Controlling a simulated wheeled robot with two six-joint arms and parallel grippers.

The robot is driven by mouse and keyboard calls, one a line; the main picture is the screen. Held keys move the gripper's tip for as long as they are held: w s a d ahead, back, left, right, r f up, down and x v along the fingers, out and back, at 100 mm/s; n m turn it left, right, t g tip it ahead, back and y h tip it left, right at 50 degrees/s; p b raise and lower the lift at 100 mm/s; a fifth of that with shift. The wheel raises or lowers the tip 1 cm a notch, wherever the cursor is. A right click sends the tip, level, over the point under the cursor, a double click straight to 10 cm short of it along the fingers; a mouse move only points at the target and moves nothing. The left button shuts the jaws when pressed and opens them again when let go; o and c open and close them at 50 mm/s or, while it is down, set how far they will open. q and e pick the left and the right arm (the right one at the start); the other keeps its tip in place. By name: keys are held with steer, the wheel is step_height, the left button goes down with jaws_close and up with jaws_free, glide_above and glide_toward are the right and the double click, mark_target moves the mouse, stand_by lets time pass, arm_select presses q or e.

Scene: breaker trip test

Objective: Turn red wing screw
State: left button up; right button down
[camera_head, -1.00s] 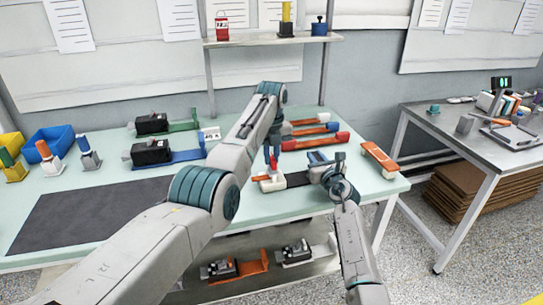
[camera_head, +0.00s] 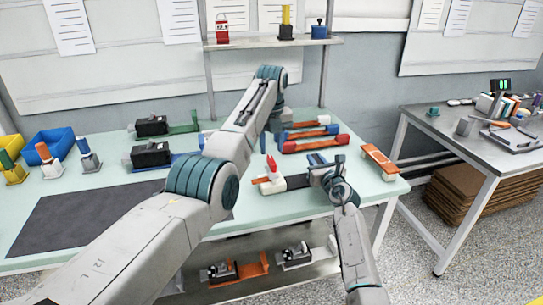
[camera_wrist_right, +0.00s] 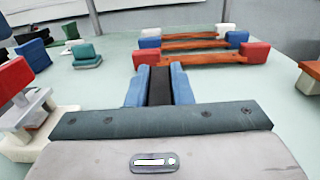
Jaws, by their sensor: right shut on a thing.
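The red wing screw (camera_head: 271,167) stands on a small white block (camera_head: 296,181) with an orange strip, near the middle of the bench. It also shows at the left edge of the right wrist view (camera_wrist_right: 12,80). My left gripper (camera_head: 263,144) is behind and above the screw, apart from it, mostly hidden by my forearm; its opening cannot be seen. My right gripper (camera_head: 328,160) is right of the screw. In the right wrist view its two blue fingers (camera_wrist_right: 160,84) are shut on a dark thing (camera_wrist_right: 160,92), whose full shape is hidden.
Orange bars with red and blue ends (camera_head: 315,142) lie behind my right gripper. Another orange piece (camera_head: 379,160) lies at the bench's right edge. Black breakers (camera_head: 150,153) stand further left, past a dark mat (camera_head: 75,215).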

mark_target(272, 159)
arm_select(q)
step_height(272, 159, up, 7)
stand_by(0.3)
arm_select(e)
steer(key=c, duration=1.2)
jaws_free()
